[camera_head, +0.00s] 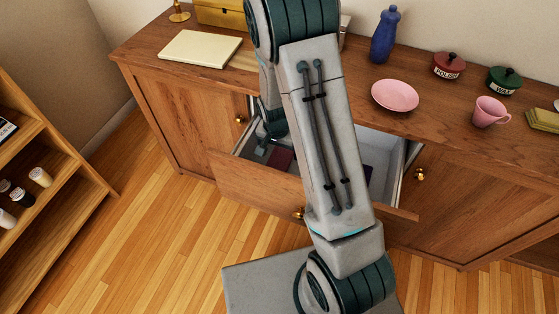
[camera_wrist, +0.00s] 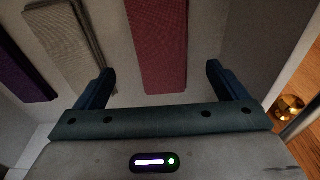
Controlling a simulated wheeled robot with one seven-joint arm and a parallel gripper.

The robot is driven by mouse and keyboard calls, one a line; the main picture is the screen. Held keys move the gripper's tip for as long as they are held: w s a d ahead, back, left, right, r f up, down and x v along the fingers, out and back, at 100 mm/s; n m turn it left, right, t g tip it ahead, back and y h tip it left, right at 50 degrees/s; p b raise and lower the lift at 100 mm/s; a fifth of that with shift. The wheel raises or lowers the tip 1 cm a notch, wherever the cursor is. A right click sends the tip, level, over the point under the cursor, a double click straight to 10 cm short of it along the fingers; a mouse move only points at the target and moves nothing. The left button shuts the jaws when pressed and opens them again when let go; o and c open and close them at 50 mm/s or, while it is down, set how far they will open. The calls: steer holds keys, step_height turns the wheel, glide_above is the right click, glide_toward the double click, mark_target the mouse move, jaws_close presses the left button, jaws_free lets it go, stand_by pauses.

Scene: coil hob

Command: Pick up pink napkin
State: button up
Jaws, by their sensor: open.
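The pink napkin (camera_wrist: 157,40) is a flat, dark-pink strip lying in the open drawer (camera_head: 258,182). In the wrist view it lies ahead of my gripper (camera_wrist: 160,70), between the lines of its two fingers. The fingers are wide apart with nothing held between them, and I cannot tell how high they are above the napkin. In the head view a dark red patch (camera_head: 281,158) in the drawer looks like the same napkin, partly hidden by my arm.
In the drawer, a beige folded cloth (camera_wrist: 72,45) and a purple one (camera_wrist: 22,72) lie left of the napkin. The drawer walls are close around. On the cabinet top stand a blue bottle (camera_head: 384,36), a pink plate (camera_head: 395,95) and a pink mug (camera_head: 489,112).

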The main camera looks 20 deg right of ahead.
mark_target(279, 159)
steer(key=shift+w+d+f, duration=0.1)
steer(key=shift+w+f, duration=0.1)
steer(key=shift+f, duration=0.8)
steer(key=shift+w+f, duration=0.15)
steer(key=shift+f, duration=0.8)
steer(key=shift+w+d+f, duration=0.1)
steer(key=shift+w+f, duration=0.1)
steer(key=shift+f, duration=0.8)
steer(key=shift+c, duration=0.3)
steer(key=c, duration=1)
